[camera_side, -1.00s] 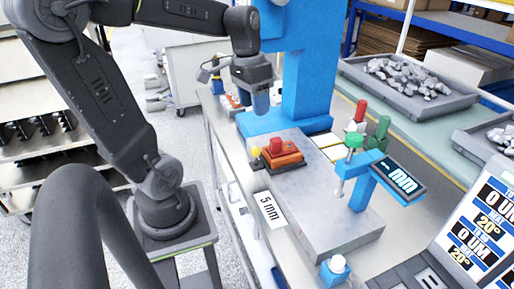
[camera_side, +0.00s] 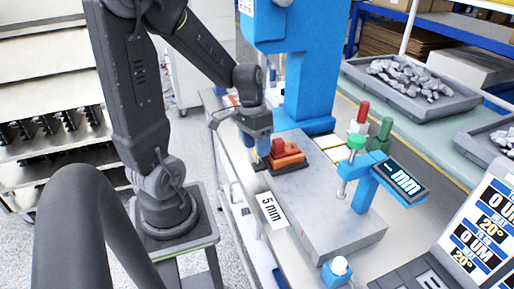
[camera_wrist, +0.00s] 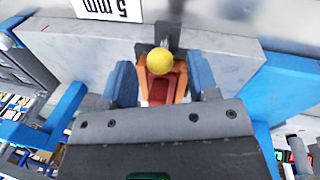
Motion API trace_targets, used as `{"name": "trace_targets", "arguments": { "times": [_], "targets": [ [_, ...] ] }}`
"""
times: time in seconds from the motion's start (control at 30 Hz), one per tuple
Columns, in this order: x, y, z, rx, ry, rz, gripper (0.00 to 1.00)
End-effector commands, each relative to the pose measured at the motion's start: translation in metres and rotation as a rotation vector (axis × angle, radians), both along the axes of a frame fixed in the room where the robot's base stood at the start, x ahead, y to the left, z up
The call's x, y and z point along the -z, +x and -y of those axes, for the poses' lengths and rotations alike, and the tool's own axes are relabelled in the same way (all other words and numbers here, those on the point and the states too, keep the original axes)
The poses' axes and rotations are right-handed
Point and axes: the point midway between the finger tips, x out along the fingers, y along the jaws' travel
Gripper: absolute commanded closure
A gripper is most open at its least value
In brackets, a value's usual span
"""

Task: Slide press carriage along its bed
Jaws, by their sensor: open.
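The press carriage (camera_side: 291,159) is an orange block with a red top on a dark base. It sits toward the far end of the grey bed (camera_side: 340,232). My gripper (camera_side: 262,150) is low at the carriage's left side, and its fingers cover part of it there. In the wrist view my gripper (camera_wrist: 161,80) is open, with one blue finger on each side of the carriage's yellow knob (camera_wrist: 159,61) and orange body (camera_wrist: 166,88). I cannot tell whether either finger touches. The knob is hidden in the side view.
A blue press column (camera_side: 308,80) stands behind the bed. A "5 mm" label (camera_side: 272,212) lies along the left edge. The bed's near part is clear.

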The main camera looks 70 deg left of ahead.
Motion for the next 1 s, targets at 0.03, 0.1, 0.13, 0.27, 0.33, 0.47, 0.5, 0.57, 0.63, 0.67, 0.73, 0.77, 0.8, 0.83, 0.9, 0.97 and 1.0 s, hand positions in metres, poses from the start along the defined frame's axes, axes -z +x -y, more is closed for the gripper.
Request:
{"name": "trace_targets", "arguments": {
  "times": [0.03, 0.1, 0.13, 0.27, 0.33, 0.47, 0.5, 0.57, 0.63, 0.67, 0.73, 0.77, 0.8, 0.83, 0.9, 0.97, 1.0],
  "targets": [
    [0.0053, -0.0003, 0.0015, 0.001, -0.003, -0.003, 0.46],
    [0.0094, 0.0002, 0.0023, 0.000, -0.001, -0.001, 0.46],
    [0.0107, 0.0003, 0.0025, 0.000, -0.001, -0.001, 0.46],
    [0.0133, 0.0004, 0.0029, -0.001, 0.000, 0.000, 0.46],
    [0.0134, 0.0005, 0.0029, -0.001, 0.000, 0.000, 0.46],
    [0.0131, 0.0004, 0.0029, 0.000, 0.000, 0.000, 0.47],
    [0.0131, 0.0004, 0.0029, 0.000, 0.000, 0.000, 0.51],
    [0.0130, 0.0003, 0.0027, 0.000, 0.000, 0.000, 0.56],
    [0.0129, 0.0003, 0.0027, 0.000, 0.000, 0.000, 0.63],
    [0.0129, 0.0003, 0.0027, 0.000, 0.000, 0.000, 0.66],
    [0.0129, 0.0003, 0.0027, 0.000, 0.000, 0.000, 0.73],
    [0.0128, 0.0003, 0.0027, 0.000, 0.001, 0.000, 0.75],
    [0.0128, 0.0004, 0.0027, 0.000, 0.001, 0.000, 0.79],
    [0.0128, 0.0003, 0.0027, 0.000, 0.001, 0.000, 0.82],
    [0.0128, 0.0004, 0.0027, 0.000, 0.001, 0.000, 0.89],
    [0.0127, 0.0004, 0.0027, 0.000, 0.000, 0.000, 0.95],
    [0.0127, 0.0004, 0.0027, 0.000, 0.001, 0.000, 0.98]
  ]
}}
